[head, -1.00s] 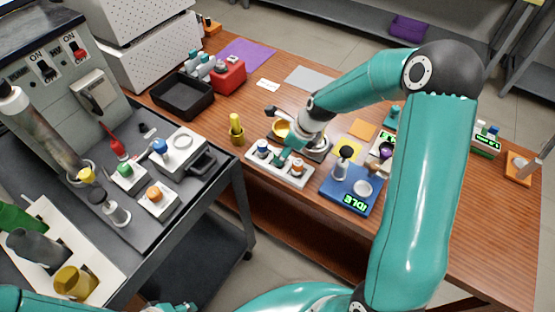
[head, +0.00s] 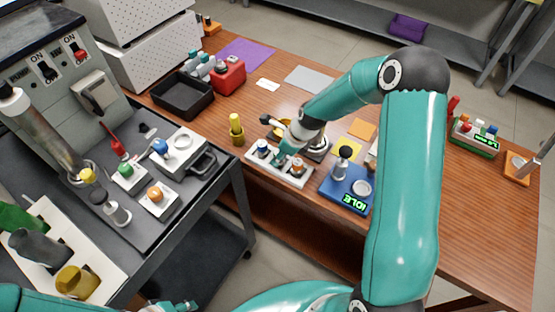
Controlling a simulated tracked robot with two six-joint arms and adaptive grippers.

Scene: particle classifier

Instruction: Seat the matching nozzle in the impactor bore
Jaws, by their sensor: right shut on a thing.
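A white nozzle rack (head: 256,167) stands near the front edge of the wooden bench. It holds a blue-topped nozzle (head: 263,147) at its left end and an orange-topped nozzle (head: 297,167) at its right. My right gripper (head: 281,157) points down at the rack between these two and is shut on a small piece, mostly hidden by its fingers. A blue-based unit (head: 333,196) with a green IDLE display, a metal cylinder with a black knob and a pale disc stands to the right. I cannot tell which thing has the impactor bore. A teal part at the bottom edge may be my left gripper (head: 180,306).
A metal and gold device (head: 317,150) stands behind the rack, partly covered by my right arm. A yellow cylinder (head: 237,128) stands left of the rack. A black tray (head: 182,97) and red box (head: 229,76) lie farther back. A dark cart (head: 125,205) carries coloured knobs.

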